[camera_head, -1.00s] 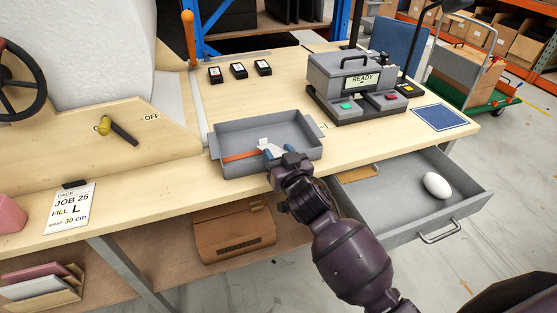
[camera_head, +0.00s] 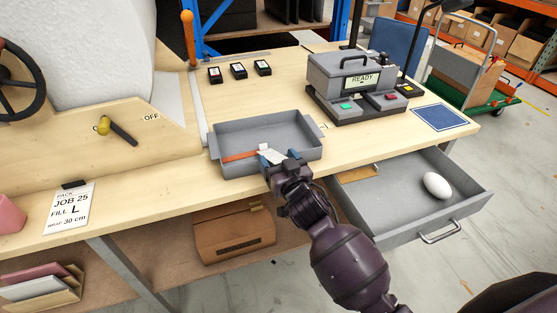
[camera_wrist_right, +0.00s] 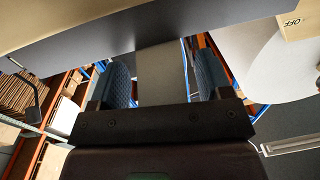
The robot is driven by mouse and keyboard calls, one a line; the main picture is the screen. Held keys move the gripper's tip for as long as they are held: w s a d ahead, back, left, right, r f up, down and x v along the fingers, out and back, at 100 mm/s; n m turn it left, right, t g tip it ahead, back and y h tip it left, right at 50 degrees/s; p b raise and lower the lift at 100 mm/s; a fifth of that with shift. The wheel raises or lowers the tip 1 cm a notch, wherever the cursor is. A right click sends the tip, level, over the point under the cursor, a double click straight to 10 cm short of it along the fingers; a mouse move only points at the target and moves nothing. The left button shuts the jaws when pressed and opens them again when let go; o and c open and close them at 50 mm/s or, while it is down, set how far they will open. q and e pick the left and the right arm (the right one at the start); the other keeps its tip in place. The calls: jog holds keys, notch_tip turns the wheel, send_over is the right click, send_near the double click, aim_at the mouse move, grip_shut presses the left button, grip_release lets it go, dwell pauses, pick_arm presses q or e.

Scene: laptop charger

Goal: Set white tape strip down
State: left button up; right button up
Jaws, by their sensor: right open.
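My right gripper (camera_head: 277,156) is over the front wall of the grey tray (camera_head: 222,143), with its blue fingertips apart. A white strip (camera_head: 273,157) shows between the fingers, and a small white piece (camera_head: 264,147) shows just beyond it inside the tray. In the right wrist view a pale greyish strip (camera_wrist_right: 162,75) lies between the two spread fingers, with a gap on each side. I cannot tell whether its far end rests on the tray. My left gripper is not in view.
An orange-brown bar (camera_head: 240,155) lies in the tray. A grey machine reading READY (camera_head: 350,80) stands to the right. The open drawer (camera_head: 395,205) below holds a white egg-shaped object (camera_head: 437,185). Several black boxes (camera_head: 238,70) sit behind. Bare table (camera_head: 290,90) lies behind the tray.

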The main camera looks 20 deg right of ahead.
jog(key=s+d, duration=0.1)
jog(key=s, duration=0.9)
jog(key=shift+s+f, duration=0.15)
jog(key=shift+s, duration=0.25)
